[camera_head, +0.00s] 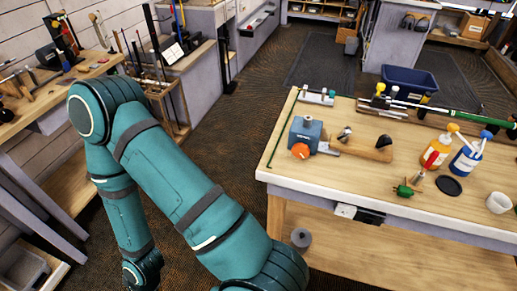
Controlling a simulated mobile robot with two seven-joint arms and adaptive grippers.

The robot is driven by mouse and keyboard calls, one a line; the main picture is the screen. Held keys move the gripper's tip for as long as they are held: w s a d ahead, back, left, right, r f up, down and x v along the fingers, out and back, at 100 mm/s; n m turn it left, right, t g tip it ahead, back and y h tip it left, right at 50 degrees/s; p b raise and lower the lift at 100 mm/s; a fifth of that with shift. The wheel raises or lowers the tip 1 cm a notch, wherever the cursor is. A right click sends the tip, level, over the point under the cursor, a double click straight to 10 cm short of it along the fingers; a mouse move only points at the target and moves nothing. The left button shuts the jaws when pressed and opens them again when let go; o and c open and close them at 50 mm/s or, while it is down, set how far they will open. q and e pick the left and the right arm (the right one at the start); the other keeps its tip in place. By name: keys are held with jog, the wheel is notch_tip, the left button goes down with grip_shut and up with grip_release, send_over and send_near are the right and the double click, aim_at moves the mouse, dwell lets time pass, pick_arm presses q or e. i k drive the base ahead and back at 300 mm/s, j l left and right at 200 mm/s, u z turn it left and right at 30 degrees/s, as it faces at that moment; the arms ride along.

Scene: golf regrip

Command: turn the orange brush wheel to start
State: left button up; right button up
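The orange wheel (300,151) is a small round orange disc on the front of a small blue machine (306,128). The machine stands near the left end of the wooden workbench (350,172). My teal arm fills the lower left, bent at the elbow and apart from the bench. Neither of my grippers shows. Nothing touches the wheel.
A wooden block (378,152) lies right of the machine. A green-gripped club (455,114) lies along the back. The bench's front left is clear.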

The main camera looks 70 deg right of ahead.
aim_at(299, 150)
jog(key=i+j+z, duration=0.1)
jog(key=i+z, duration=0.35)
jog(key=i+j+z, duration=0.3)
jog(key=i+z, duration=0.15)
jog(key=i, duration=0.2)
jog(key=i+z, duration=0.1)
jog(key=z, duration=0.3)
jog(key=i+z, duration=0.15)
jog(key=z, duration=0.2)
jog(key=i+j+z, duration=0.1)
jog(key=z, duration=0.3)
jog(key=i+j+z, duration=0.1)
jog(key=z, duration=0.25)
jog(key=i+j+z, duration=0.1)
jog(key=z, duration=0.4)
jog(key=i+j+z, duration=0.1)
jog(key=z, duration=0.4)
jog(key=j+z, duration=0.15)
jog(key=z, duration=0.35)
jog(key=i+j+z, duration=0.15)
jog(key=z, duration=0.25)
jog(key=j+z, duration=0.35)
jog(key=i+j+z, duration=0.15)
jog(key=z, duration=0.25)
